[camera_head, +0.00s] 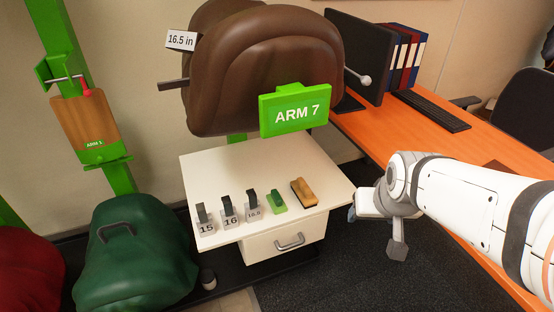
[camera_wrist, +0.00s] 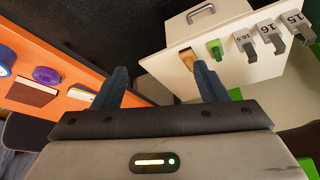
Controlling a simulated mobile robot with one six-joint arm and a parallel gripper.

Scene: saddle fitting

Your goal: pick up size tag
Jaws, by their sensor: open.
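Size tags stand in a row on the white cabinet top: a tag marked 15 (camera_head: 206,228), a tag marked 16 (camera_head: 230,221) and a smaller-print tag (camera_head: 253,213) that reads 16.5 in the wrist view (camera_wrist: 245,42). Each has a dark upright clip. Another tag, "16.5 in" (camera_head: 181,40), is at the upper left of the brown saddle (camera_head: 265,70). My gripper (camera_wrist: 160,85) is open and empty, its two blue-grey fingers apart. In the head view it is right of the cabinet, apart from the tags, its fingers mostly hidden.
A green block (camera_head: 278,201) and a tan brush-like block (camera_head: 304,191) lie right of the tags. The saddle and a green "ARM 7" sign (camera_head: 295,110) overhang the cabinet (camera_head: 222,165). An orange desk (camera_head: 400,120) stands at right. The cabinet top's back is clear.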

